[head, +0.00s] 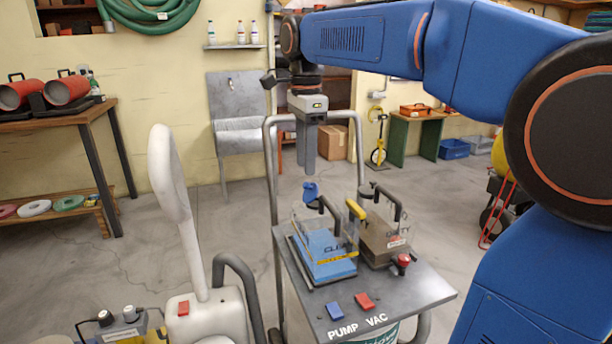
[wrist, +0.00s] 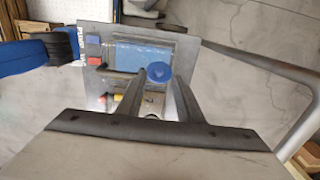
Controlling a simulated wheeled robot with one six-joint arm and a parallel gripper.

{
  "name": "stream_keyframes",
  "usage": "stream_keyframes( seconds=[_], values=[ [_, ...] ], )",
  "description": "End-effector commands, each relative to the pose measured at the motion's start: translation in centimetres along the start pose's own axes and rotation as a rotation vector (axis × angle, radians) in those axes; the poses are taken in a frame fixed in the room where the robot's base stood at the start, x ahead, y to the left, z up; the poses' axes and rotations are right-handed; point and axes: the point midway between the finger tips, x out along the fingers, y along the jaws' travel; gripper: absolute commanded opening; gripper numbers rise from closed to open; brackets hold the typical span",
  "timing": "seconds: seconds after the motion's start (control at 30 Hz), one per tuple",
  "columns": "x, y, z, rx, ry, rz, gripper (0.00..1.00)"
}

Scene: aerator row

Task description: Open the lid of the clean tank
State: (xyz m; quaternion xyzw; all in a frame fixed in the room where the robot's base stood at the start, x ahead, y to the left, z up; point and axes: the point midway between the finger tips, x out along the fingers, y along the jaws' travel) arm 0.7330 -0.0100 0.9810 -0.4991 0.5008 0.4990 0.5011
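The clean tank (head: 325,254) is a clear box with blue contents and the word CLEAN on it. It stands on the left of the cart top, and its blue body also shows in the wrist view (wrist: 140,55). Its top carries a dark handle (head: 331,212), a yellow piece (head: 356,209) at the right and a round blue knob (head: 311,192) at the far side. The lid looks down, though its edges are hard to make out. My gripper (head: 307,172) points down above the far side of the tank, apart from it. Its fingers (wrist: 160,78) are spread with nothing between them; the blue knob shows below them.
A brown-grey tank (head: 385,238) with a dark handle and red knob (head: 403,260) stands close at the right. Blue (head: 334,311) and red (head: 365,301) switches sit at the cart's front. The cart's tall tube frame (head: 271,170) rises beside my gripper.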

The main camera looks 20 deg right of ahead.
Motion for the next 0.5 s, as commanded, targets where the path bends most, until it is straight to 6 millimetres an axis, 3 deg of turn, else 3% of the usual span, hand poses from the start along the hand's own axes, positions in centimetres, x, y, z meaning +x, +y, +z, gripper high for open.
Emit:
stream_keyframes(
  seconds=[0.2, 0.5],
  values=[
    [3.1, 0.0, 0.0, 0.000, 0.000, 0.002, 0.33],
    [4.6, 0.0, 0.0, 0.000, 0.000, 0.000, 0.33]
  ],
)
